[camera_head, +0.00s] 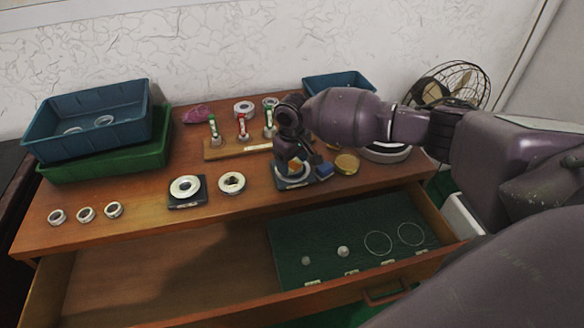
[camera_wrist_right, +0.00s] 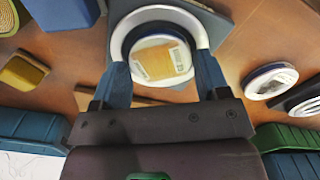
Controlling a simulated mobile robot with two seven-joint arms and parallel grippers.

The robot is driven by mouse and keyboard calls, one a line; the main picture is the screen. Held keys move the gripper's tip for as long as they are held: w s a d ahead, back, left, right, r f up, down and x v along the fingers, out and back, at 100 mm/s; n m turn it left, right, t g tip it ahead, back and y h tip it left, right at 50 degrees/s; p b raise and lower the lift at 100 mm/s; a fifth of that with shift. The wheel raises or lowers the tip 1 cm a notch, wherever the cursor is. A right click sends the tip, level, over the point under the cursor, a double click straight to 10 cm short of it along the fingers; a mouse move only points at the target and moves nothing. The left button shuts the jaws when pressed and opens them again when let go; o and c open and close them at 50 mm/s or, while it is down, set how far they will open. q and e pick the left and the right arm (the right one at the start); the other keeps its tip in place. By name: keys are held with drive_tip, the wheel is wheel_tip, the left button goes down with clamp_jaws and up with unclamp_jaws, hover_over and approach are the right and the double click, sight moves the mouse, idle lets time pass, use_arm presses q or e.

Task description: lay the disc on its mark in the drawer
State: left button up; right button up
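My right gripper (camera_head: 300,168) is low over a dark square stand (camera_head: 290,184) at the front of the table. In the right wrist view its two blue fingers (camera_wrist_right: 160,80) stand on either side of a round disc (camera_wrist_right: 158,62) with an orange and white label. A pale ring (camera_wrist_right: 203,32) shows around and behind the disc. The fingers look close to the disc's sides, but whether they grip it is unclear. The open drawer (camera_head: 160,290) has a green mat (camera_head: 300,232) with two empty circle outlines, (camera_head: 378,243) and (camera_head: 411,234). My left gripper is not visible.
Small rings and another stand (camera_head: 186,203) with a ring stand left on the tabletop. A gold tin (camera_head: 346,163) is close right of my gripper. Stacked bins (camera_head: 100,160) are at the back left. The drawer's left part is bare.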

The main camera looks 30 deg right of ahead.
sight(292, 166)
drive_tip(key=c, duration=0.5)
drive_tip(key=shift+r, duration=0.15)
drive_tip(key=shift+r+p, duration=1.15)
drive_tip(key=shift+r, duration=0.3)
drive_tip(key=shift+r+p, duration=0.75)
drive_tip(key=shift+r, duration=0.2)
